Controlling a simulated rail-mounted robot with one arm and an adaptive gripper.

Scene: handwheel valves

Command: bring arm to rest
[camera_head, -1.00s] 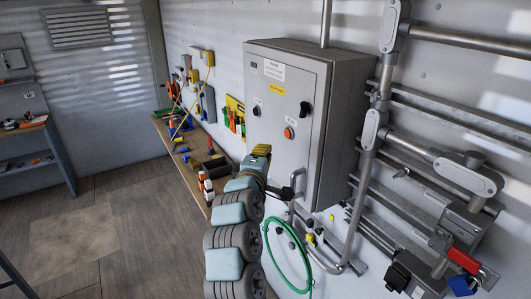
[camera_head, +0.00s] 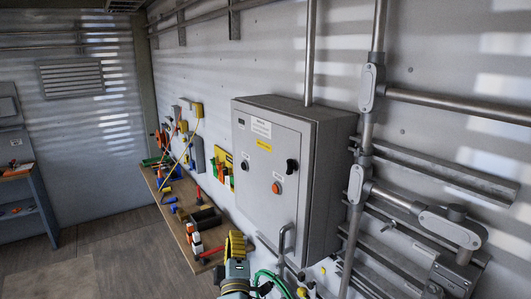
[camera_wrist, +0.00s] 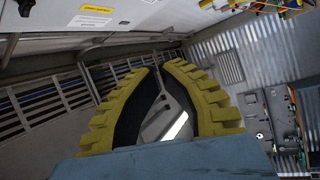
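My gripper (camera_head: 237,244) shows at the lower middle of the head view, in front of the grey cabinet and near the workbench's right end. In the wrist view its two yellow ridged fingers with black inner pads (camera_wrist: 166,75) curve towards each other. A gap shows between them, narrow at the tips, and nothing is held in it. My gripper appears clear of the cabinet and the bench. The handwheel valves cannot be made out.
The grey control cabinet (camera_head: 270,185) with knobs, an orange button and a handle stands on the wall. A green hose (camera_head: 272,279) hangs below it. The wooden workbench (camera_head: 177,224) holds tools. Conduit pipes (camera_head: 455,105) run along the right wall. The floor at lower left is open.

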